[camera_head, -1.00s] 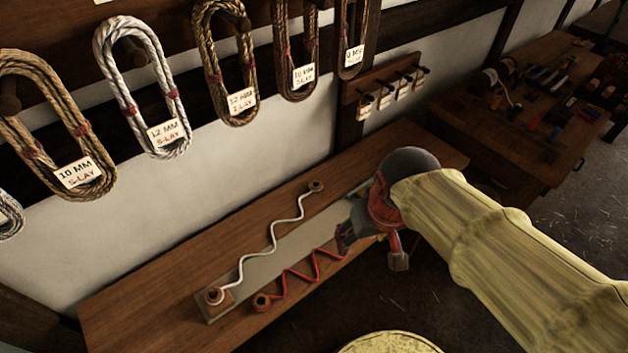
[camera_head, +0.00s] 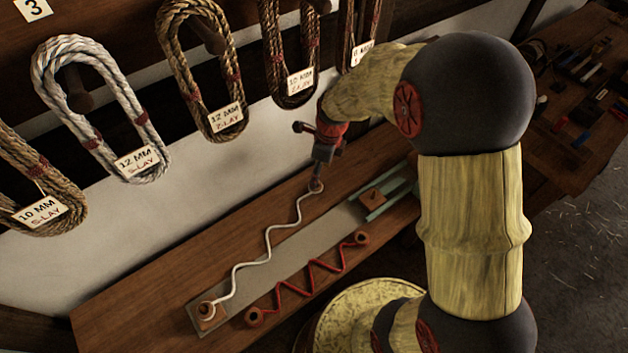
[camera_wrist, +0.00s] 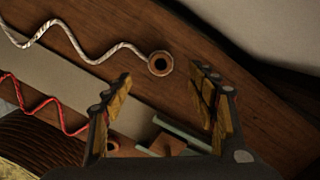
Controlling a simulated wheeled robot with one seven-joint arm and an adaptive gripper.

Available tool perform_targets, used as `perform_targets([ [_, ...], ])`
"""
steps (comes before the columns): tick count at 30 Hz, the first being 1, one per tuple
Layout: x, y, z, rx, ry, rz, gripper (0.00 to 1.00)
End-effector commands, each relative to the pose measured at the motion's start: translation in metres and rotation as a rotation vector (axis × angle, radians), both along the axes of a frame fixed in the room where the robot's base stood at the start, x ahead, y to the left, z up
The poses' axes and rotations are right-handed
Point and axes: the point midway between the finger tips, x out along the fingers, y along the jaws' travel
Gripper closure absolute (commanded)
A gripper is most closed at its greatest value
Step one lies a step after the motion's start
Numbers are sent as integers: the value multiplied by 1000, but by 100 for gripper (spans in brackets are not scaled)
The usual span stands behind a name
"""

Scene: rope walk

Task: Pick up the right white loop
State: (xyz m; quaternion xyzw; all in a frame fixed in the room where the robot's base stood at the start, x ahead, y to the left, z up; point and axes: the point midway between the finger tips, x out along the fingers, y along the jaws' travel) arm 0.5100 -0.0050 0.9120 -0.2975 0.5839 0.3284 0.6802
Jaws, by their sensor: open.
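A wavy white cord (camera_head: 268,238) lies along the bench with a round tan eye at each end. Its right loop (camera_head: 316,187) lies on bare wood; in the wrist view this loop (camera_wrist: 160,64) is a tan ring with a dark centre. My gripper (camera_head: 319,172) points down just above the right loop. In the wrist view my gripper (camera_wrist: 165,78) is open and empty, and the ring appears between and slightly beyond the fingertips. The left loop (camera_head: 207,310) rests on a small wooden block at the left end of a grey strip (camera_head: 300,256).
Rope coils (camera_head: 93,107) with tags hang on the wall behind. A cluttered table (camera_head: 585,75) is at the far right.

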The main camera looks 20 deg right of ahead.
Motion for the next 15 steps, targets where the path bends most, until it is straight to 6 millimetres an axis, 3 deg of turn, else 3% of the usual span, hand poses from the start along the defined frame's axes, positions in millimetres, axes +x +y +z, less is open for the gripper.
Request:
perform_targets([
  [6,2,0,0,19,8,-190,42],
  [15,4,2,-26,22,13,-213,42],
])
